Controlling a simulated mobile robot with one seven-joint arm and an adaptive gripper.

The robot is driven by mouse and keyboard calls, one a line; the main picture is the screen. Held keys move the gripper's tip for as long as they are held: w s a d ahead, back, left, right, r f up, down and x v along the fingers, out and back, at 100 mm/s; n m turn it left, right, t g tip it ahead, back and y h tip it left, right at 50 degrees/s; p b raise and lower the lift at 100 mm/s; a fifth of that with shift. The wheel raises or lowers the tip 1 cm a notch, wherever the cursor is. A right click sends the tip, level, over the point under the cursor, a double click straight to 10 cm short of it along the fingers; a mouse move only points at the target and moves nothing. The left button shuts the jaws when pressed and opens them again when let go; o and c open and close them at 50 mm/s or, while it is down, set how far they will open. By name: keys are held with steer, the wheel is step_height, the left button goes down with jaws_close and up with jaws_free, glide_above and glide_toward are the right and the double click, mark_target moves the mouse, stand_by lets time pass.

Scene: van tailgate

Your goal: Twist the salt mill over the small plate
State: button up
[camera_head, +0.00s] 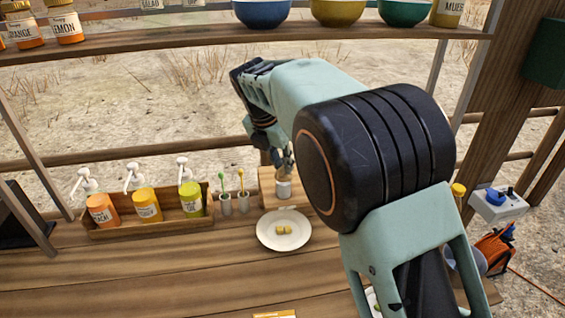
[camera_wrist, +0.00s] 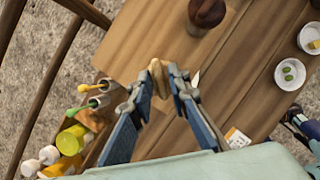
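The small white plate (camera_head: 265,236) lies on the wooden counter in the head view, with yellow pieces on it. My gripper (camera_head: 284,166) points down just behind it, above a small wooden board (camera_head: 267,187). The salt mill (camera_head: 284,188) shows as a pale upright body under my fingertips, behind the plate rather than over it. In the wrist view, my gripper's fingers (camera_wrist: 161,78) close from both sides on the mill's tan top (camera_wrist: 157,75). A white sliver beside the right finger may be the plate's edge; the rest is hidden there.
A wooden tray (camera_head: 165,224) with pump bottles stands at the left. Two cups with spoons (camera_head: 235,203) stand close left of my gripper. A white dish with green olives (camera_wrist: 290,72) is at the right in the wrist view. A shelf (camera_head: 200,39) crosses above.

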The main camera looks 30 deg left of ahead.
jaws_close()
steer(key=shift+r+m+p, duration=0.2)
steer(key=shift+m+p, duration=0.1)
steer(key=shift+p, duration=0.35)
steer(key=shift+r+m+h+p, duration=0.1)
steer(key=shift+m+h+p, duration=0.3)
steer(key=shift+p, duration=0.65)
steer(key=shift+a+m+p, duration=0.15)
steer(key=shift+m+p, duration=0.75)
steer(key=shift+p, duration=0.1)
steer(key=m, duration=0.1)
steer(key=m+h, duration=0.1)
steer(key=shift+w+a+f+m+g, duration=0.1)
steer(key=shift+f+m+g, duration=0.2)
steer(key=shift+g, duration=0.1)
steer(key=shift+w+m+g+h, duration=0.1)
steer(key=shift+m+g+h, duration=0.45)
steer(key=shift+m, duration=1.15)
steer(key=shift+w+r+m+h, duration=0.15)
steer(key=shift+m+h, duration=0.2)
steer(key=shift+m, duration=0.45)
steer(key=shift+s+m, duration=0.2)
steer(key=shift+m, duration=0.1)
